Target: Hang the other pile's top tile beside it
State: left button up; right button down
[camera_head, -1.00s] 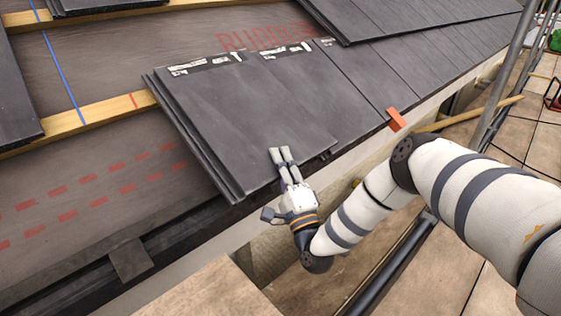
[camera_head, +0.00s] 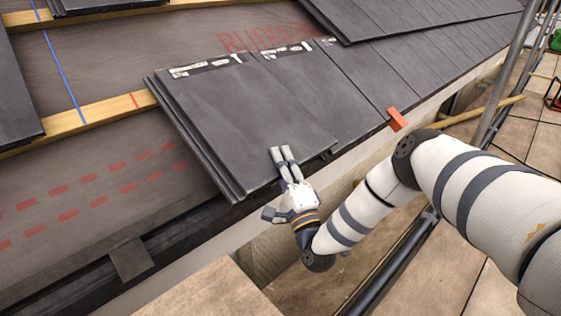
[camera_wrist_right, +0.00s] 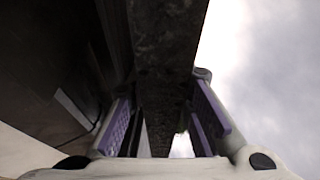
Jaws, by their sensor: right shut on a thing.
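My right gripper (camera_head: 282,158) is shut on the lower edge of a dark grey slate tile (camera_head: 215,120), at the left end of the tiled course. In the right wrist view the tile's edge (camera_wrist_right: 168,60) runs between the purple finger pads. The tile bears white labels along its top and lies over further tile layers, whose edges show along its left side. Whether it touches them I cannot tell. Another tile (camera_head: 290,85) with labels adjoins it on the right. My left gripper is not in view.
A wooden batten (camera_head: 110,116) with blue and red marks crosses bare underlay to the left. Dark tiles (camera_head: 12,105) lie at the far left edge, and more overlap at upper right (camera_head: 410,18). An orange block (camera_head: 397,119) sits at the eave. A scaffold pole (camera_head: 505,70) stands at right.

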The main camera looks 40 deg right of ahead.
jog(key=shift+s, duration=0.1)
jog(key=c, duration=1.4)
grip_release()
jog(key=shift+o, duration=0.2)
jog(key=shift+s+f, duration=0.1)
jog(key=shift+f, duration=0.05)
pick_arm(q)
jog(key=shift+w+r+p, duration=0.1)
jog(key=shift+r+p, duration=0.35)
jog(key=shift+p, duration=0.05)
pick_arm(e)
jog(key=v, duration=0.7)
jog(key=shift+s, duration=0.2)
jog(key=shift+f, duration=0.1)
pick_arm(q)
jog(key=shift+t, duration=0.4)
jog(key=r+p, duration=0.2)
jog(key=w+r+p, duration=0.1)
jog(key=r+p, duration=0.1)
jog(key=p, duration=0.1)
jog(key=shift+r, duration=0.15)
pick_arm(e)
jog(key=r, duration=0.1)
jog(key=s+r, duration=0.1)
jog(key=r, duration=0.1)
jog(key=s+r, duration=0.1)
jog(key=shift+s+r, duration=0.15)
jog(key=shift+s, duration=0.1)
